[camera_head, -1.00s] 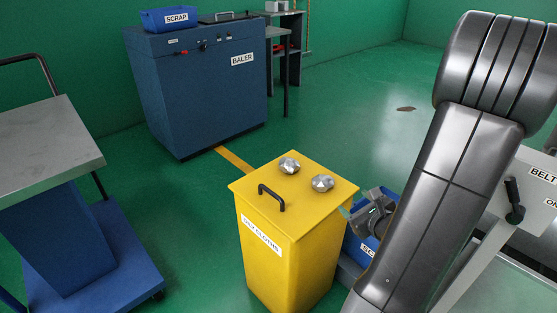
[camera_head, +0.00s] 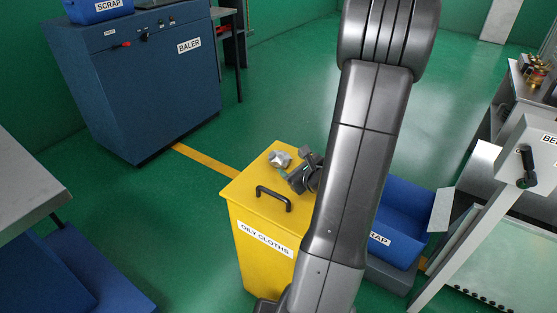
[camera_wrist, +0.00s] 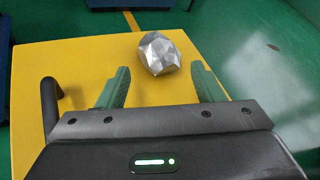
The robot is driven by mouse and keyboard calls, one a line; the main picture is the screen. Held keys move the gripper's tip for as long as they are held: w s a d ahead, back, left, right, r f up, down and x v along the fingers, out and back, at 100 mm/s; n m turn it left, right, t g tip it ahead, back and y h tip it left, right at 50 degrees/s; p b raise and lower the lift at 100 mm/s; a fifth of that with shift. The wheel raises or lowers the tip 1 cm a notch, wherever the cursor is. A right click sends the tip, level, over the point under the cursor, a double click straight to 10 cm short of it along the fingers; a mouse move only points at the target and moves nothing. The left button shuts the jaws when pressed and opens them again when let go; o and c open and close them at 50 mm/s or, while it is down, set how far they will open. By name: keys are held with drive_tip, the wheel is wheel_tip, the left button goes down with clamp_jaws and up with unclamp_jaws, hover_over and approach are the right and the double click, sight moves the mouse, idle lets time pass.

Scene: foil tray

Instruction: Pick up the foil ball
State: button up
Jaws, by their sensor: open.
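A silvery, faceted foil ball (camera_head: 280,158) sits on the lid of the yellow bin (camera_head: 238,188) marked OILY CLOTHS. In the wrist view the foil ball (camera_wrist: 159,52) shows just beyond my gripper (camera_wrist: 160,75), roughly centred between its two green fingers. The fingers are apart with nothing held. In the head view my gripper (camera_head: 296,168) is low over the lid, just right of the ball. Whether a finger touches the ball I cannot tell. Only one foil ball shows now; my arm and gripper cover the lid's right part.
A black handle (camera_head: 272,196) stands up from the lid and shows left of my fingers in the wrist view (camera_wrist: 50,103). A blue SCRAP bin (camera_head: 404,222) is right of the yellow bin. The blue baler (camera_head: 140,85) stands behind; green floor lies between.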

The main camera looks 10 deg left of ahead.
sight(281, 159)
drive_tip(key=x, duration=0.3)
drive_tip(key=shift+a, duration=0.1)
drive_tip(key=x, duration=0.2)
drive_tip(key=b+x, duration=0.1)
drive_tip(key=x, duration=0.1)
drive_tip(key=shift+w+f, duration=0.15)
drive_tip(key=shift+f, duration=0.25)
drive_tip(key=shift+w+a+f, duration=0.1)
drive_tip(key=shift+w+a, duration=0.2)
drive_tip(key=shift+w, duration=0.05)
drive_tip(key=c, duration=0.6)
drive_tip(key=shift+c, duration=0.2)
